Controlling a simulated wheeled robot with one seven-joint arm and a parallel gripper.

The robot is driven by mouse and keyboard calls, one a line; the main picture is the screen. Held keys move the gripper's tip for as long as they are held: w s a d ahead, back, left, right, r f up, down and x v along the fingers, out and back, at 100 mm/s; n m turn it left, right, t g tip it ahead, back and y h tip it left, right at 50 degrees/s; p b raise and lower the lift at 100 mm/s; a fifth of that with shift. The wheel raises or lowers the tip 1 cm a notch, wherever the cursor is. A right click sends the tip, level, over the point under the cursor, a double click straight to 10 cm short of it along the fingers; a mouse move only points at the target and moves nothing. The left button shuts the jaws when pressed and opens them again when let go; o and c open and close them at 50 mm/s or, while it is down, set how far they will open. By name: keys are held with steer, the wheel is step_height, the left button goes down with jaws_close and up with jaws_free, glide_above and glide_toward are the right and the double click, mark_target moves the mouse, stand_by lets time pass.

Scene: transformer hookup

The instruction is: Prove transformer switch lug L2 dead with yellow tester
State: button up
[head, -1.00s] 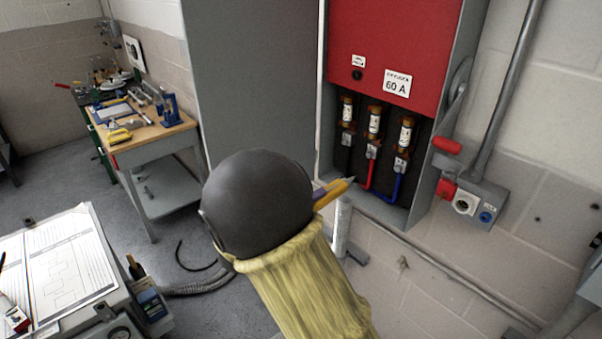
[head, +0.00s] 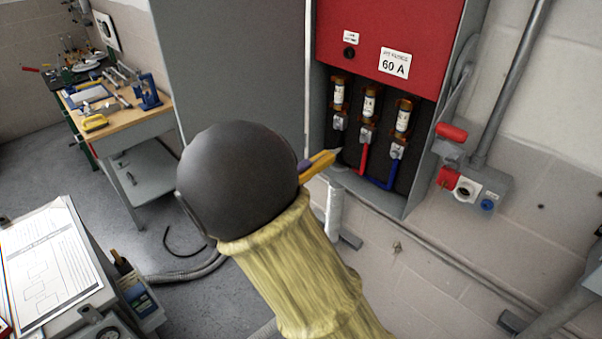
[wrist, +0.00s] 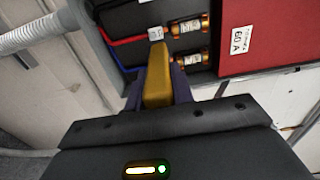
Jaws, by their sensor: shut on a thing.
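The yellow tester (head: 318,162) sticks out to the right past my dark wrist in the head view, its tip in front of the lower left of the open switch box. In the wrist view my gripper (wrist: 158,95) is shut on the yellow tester (wrist: 158,78). Three lugs sit below the fuses; the middle one, with the red wire, is the middle lug (head: 366,136). In the wrist view the tester's tip lies close to the red-wire lug (wrist: 155,33); I cannot tell if they touch. Lug labels are not readable.
The red cover (head: 400,40) marked 60 A is above the fuses. A red handle (head: 451,132) and a socket box (head: 475,190) are on the right. A workbench (head: 120,120) stands back left; a document stand (head: 110,285) is front left.

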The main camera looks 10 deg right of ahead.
mark_target(327, 157)
steer(key=shift+p+x, duration=0.6)
steer(key=shift+x, duration=3.45)
steer(key=shift+w+d, duration=0.3)
steer(key=shift+d, duration=0.05)
steer(key=shift+b, duration=0.6)
stand_by(0.3)
steer(key=shift+b+v, duration=0.75)
steer(key=shift+v, duration=2.75)
steer(key=shift+f, duration=0.1)
